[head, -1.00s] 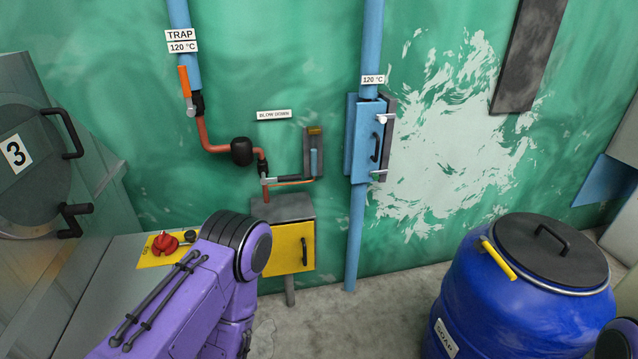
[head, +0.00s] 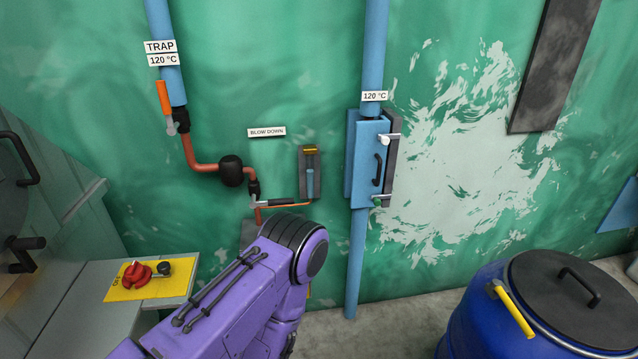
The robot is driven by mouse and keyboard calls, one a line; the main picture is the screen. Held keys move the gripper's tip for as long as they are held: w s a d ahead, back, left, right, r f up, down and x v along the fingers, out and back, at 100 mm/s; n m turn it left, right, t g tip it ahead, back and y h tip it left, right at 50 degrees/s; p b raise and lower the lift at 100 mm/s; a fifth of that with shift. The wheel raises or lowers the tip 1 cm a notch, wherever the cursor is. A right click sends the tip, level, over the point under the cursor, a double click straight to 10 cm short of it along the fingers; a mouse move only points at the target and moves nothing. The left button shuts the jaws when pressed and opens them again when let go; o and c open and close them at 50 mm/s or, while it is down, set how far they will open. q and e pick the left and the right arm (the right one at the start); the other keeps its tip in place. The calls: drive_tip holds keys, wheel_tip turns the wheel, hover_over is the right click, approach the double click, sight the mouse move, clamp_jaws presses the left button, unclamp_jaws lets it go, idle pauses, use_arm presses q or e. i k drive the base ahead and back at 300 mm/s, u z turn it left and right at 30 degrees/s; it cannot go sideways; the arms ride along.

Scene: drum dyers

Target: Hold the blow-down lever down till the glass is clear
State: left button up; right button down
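The BLOW DOWN sign (head: 267,132) is on the green wall, above a small valve (head: 258,203) on the red-brown pipe. A thin dark and orange length (head: 290,204) runs right from this valve toward the gauge; I cannot tell how much of it is lever and how much is pipe. The sight glass (head: 310,182) sits in a grey frame with a yellow top, and blue shows in its lower part. My purple arm rises in front, below the valve. Neither gripper is in view.
An orange-handled valve (head: 163,98) hangs on the left blue pipe under the TRAP label (head: 160,47). A blue cabinet (head: 368,160) is on the right pipe. A red knob (head: 137,275) sits on a yellow plate at lower left. A blue drum (head: 475,325) stands lower right.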

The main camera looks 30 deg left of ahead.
sight(276, 202)
drive_tip(key=u, duration=0.05)
drive_tip(key=i, duration=1)
drive_tip(key=u, duration=1.25)
drive_tip(key=i, duration=0.65)
drive_tip(key=u, duration=0.75)
